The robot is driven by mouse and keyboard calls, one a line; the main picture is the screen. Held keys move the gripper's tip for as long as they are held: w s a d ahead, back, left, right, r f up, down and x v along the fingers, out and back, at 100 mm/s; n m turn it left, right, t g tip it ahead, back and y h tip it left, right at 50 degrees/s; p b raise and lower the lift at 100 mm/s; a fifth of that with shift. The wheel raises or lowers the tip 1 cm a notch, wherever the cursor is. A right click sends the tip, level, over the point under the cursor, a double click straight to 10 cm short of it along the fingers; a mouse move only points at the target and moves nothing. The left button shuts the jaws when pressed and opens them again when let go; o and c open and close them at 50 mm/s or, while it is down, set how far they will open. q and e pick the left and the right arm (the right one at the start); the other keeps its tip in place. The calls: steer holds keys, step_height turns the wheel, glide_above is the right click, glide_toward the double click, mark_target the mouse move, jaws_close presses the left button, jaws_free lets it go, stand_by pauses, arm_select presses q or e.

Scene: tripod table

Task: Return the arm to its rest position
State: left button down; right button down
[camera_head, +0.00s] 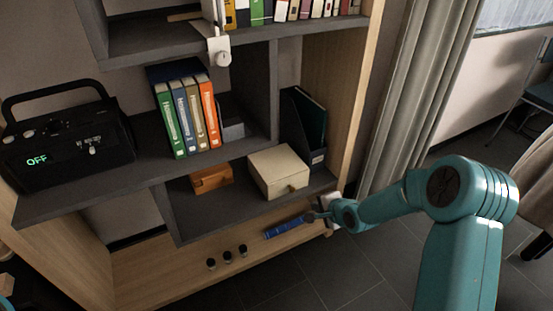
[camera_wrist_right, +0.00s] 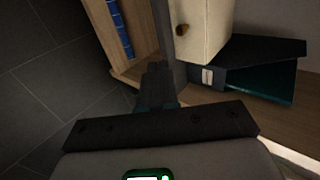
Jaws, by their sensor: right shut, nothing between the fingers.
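My right arm, teal, comes in from the right in the head view and reaches toward the shelf unit. My right gripper (camera_head: 315,215) is at the lower right end of the shelf, close to a blue cylinder-like object (camera_head: 286,227) and below a cream box (camera_head: 278,171). In the right wrist view the gripper's dark fingers (camera_wrist_right: 157,82) are together with nothing between them. The cream box (camera_wrist_right: 204,30) and the blue object (camera_wrist_right: 121,30) show beyond them, apart from the fingers. My left gripper is not in view.
The shelf unit's right side panel (camera_head: 343,90) stands close to the gripper, with a grey curtain (camera_head: 412,85) to its right. A black radio (camera_head: 67,139), upright books (camera_head: 187,115) and a dark file holder (camera_head: 303,128) stand on the shelves. Tiled floor (camera_head: 350,272) is clear in front.

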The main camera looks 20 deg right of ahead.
steer(key=s+a+f+n+g+y, duration=0.2)
steer(key=s+a+f, duration=0.35)
steer(key=a, duration=0.35)
steer(key=s+a+f+n+g+y, duration=0.1)
steer(key=s+a+f+g, duration=0.1)
steer(key=s+a+f, duration=0.5)
steer(key=s+a+f+n+g, duration=0.1)
steer(key=s+a+n+g, duration=0.2)
steer(key=s+n, duration=0.35)
steer(key=s+a+f+n+g, duration=0.1)
steer(key=s+a+n+g, duration=0.15)
steer(key=s+n, duration=0.4)
step_height(320, 180, up, 27)
steer(key=s+a+p, duration=0.1)
steer(key=p, duration=2.6)
steer(key=shift+s+m, duration=0.35)
steer(key=shift+m, duration=0.05)
